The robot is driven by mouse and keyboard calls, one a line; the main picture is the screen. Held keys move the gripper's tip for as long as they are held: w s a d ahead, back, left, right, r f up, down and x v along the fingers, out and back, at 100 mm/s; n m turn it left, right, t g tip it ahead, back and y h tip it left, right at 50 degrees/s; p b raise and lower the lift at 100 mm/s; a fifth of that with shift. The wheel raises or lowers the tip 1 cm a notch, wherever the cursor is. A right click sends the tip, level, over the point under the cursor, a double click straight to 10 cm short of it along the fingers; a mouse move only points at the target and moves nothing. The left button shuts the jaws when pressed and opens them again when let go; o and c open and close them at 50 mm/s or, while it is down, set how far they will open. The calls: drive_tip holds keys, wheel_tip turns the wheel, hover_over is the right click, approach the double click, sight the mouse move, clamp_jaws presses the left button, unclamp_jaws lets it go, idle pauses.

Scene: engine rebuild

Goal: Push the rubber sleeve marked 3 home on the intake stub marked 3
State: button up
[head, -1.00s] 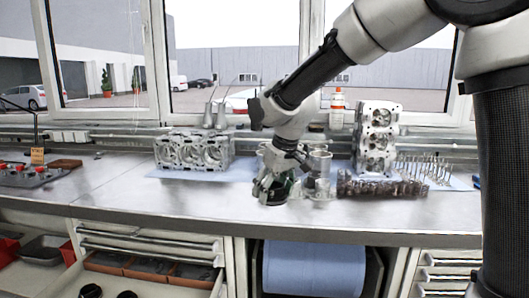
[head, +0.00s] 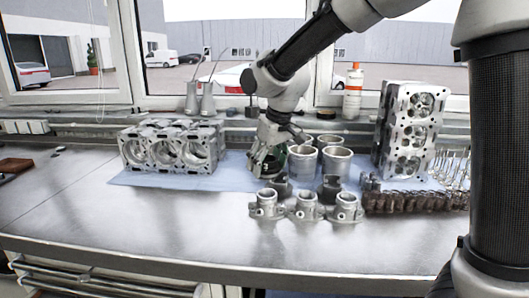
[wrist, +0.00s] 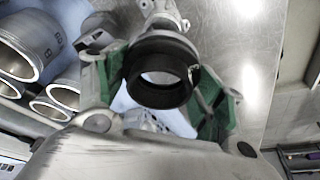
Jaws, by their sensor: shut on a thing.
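A black rubber sleeve (wrist: 160,78) is between the green-padded fingers of my gripper (wrist: 165,88) in the wrist view, its open end facing the camera. My gripper is shut on it. A bare metal part (wrist: 160,18) shows just beyond the sleeve; I cannot tell whether the sleeve is seated on it. In the head view my gripper (head: 270,168) points down behind the row of metal intake stubs: a left one (head: 267,206), a middle one (head: 306,207) and a right one (head: 346,208). The number 3 is not readable on sleeve or stub.
Metal cylinder liners (head: 335,161) stand close to the right of my gripper. An engine block (head: 170,150) lies left and a cylinder head (head: 408,132) stands right, with brown parts (head: 402,202) before it. The front left of the bench (head: 130,225) is clear.

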drive_tip(key=shift+d+x, duration=0.2)
drive_tip(key=shift+x, duration=1)
drive_tip(key=shift+d+x, duration=0.2)
drive_tip(key=shift+x, duration=1)
drive_tip(key=shift+s+f, duration=0.2)
drive_tip(key=shift+f, duration=0.95)
drive_tip(key=shift+f, duration=0.25)
idle(0.4)
drive_tip(key=o, duration=0.4)
drive_tip(key=c, duration=0.4)
drive_tip(key=shift+o, duration=0.2)
